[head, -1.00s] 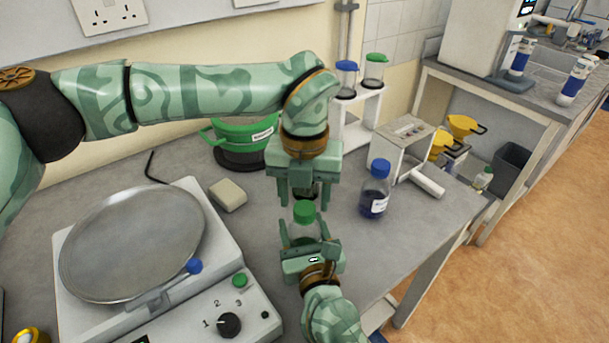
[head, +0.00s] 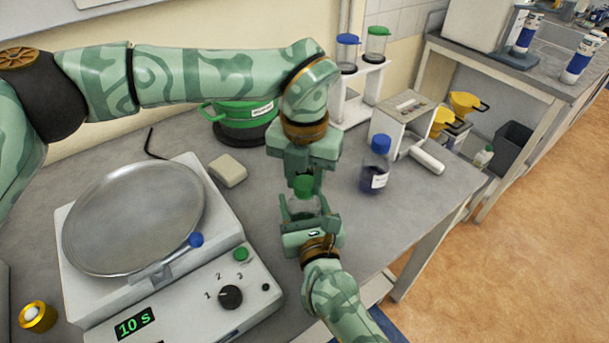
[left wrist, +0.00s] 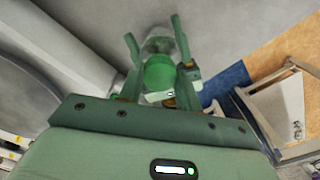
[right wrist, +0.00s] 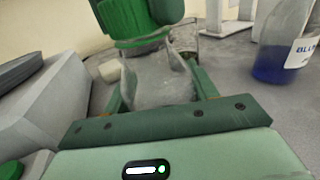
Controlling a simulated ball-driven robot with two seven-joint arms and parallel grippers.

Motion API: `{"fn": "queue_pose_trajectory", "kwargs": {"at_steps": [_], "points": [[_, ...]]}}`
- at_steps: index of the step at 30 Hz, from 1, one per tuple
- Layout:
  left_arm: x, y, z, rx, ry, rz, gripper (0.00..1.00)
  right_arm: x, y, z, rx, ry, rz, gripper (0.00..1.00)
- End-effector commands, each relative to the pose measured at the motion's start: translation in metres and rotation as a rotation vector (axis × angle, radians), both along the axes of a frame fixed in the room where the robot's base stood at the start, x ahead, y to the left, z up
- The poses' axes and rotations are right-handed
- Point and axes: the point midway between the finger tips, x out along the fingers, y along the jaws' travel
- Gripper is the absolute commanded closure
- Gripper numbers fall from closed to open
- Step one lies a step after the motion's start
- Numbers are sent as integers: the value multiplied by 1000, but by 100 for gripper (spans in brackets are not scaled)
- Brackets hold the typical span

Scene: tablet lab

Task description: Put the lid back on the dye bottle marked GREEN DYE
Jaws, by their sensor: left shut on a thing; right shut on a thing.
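The green lid (head: 304,187) is at the mouth of a clear bottle (right wrist: 157,82); I cannot tell whether it is fully seated. My left gripper (head: 303,180) comes down from above and is shut on the lid, which also shows in the left wrist view (left wrist: 160,72). My right gripper (head: 308,212) is shut on the bottle's body from the near side and holds it upright below the lid. The bottle's label is not in view. A blue-lidded bottle of dark blue dye (head: 375,170) stands to the right; it also shows in the right wrist view (right wrist: 285,45).
A scale with a round metal pan (head: 135,215) fills the left of the bench. A beige block (head: 228,170) and a green pot (head: 240,122) stand behind. A white rack (head: 362,95) with lidded cups and a grey-white device (head: 400,125) are at the back right.

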Motion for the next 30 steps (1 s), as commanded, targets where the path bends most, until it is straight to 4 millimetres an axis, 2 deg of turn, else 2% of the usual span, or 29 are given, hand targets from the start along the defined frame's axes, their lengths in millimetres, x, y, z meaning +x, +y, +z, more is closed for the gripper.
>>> {"fn": "queue_pose_trajectory", "kwargs": {"at_steps": [4, 8, 9, 11, 12, 20, 23, 26, 30], "points": [[1, 0, 0, 1, -2, -281, 93, 0, 0, -1, 1, 1, 0, 100], [0, 0, 0, 0, 0, -266, 93, 0, 0, -1, 1, 1, 0, 100], [0, 0, 0, 0, 0, -266, 60, 0, 0, -1, 1, 1, -1, 100], [0, 0, 0, 0, 0, -265, 44, 0, 0, -1, 1, 1, -1, 100], [0, 0, 0, 0, 0, -265, 41, 0, 0, -1, 1, 1, 0, 100], [0, 0, 1, 0, 0, -264, 41, 0, 0, -1, 1, 1, 0, 100], [1, 0, 7, 0, -2, -263, 41, 0, 0, -1, 1, 1, 0, 100], [1, 0, 21, 1, -3, -262, 41, 0, 0, -1, 1, 1, 0, 100], [1, 0, 51, 0, -4, -262, 41, 0, 0, -1, 1, 1, 0, 100]]}}
